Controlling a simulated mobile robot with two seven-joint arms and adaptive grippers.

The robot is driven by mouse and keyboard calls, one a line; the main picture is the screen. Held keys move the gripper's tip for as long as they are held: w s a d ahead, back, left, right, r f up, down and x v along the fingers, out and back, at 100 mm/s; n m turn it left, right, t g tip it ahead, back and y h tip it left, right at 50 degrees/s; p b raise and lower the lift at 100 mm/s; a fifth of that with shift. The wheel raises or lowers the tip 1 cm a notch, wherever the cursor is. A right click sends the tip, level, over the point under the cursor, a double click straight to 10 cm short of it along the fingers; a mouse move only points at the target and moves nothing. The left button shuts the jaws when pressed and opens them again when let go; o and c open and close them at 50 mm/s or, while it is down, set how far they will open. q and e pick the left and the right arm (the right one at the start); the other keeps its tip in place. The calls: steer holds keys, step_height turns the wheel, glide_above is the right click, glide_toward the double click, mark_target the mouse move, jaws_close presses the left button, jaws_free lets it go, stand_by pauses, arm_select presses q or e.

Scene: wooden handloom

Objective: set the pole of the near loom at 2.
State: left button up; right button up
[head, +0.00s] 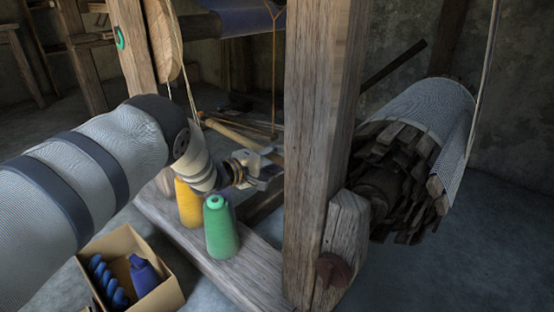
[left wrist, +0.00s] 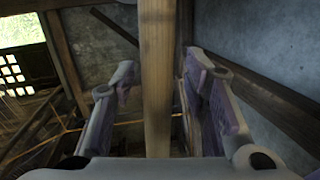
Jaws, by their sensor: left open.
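The near loom's thick wooden post (head: 318,130) stands in the middle of the head view. A light wooden pole (head: 228,134) slants behind my left wrist and runs toward the post; its far end is hidden. My left gripper (head: 268,168) is beside the post at the pole. In the left wrist view a wooden pole (left wrist: 156,115) runs upright between the spread fingers of the left gripper (left wrist: 160,80), with a gap on each side. The fingers are open and not closed on it. No mark reading 2 can be made out. My right gripper is out of view.
A yellow cone (head: 188,203) and a green cone (head: 221,228) of yarn stand on the loom's low beam (head: 255,270), below my left wrist. A cardboard box (head: 165,300) with blue yarn sits on the floor. A slatted cloth roller (head: 435,105) is right of the post.

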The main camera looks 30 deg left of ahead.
arm_select(q)
steer(key=v, duration=1.2)
steer(key=shift+r, duration=0.15)
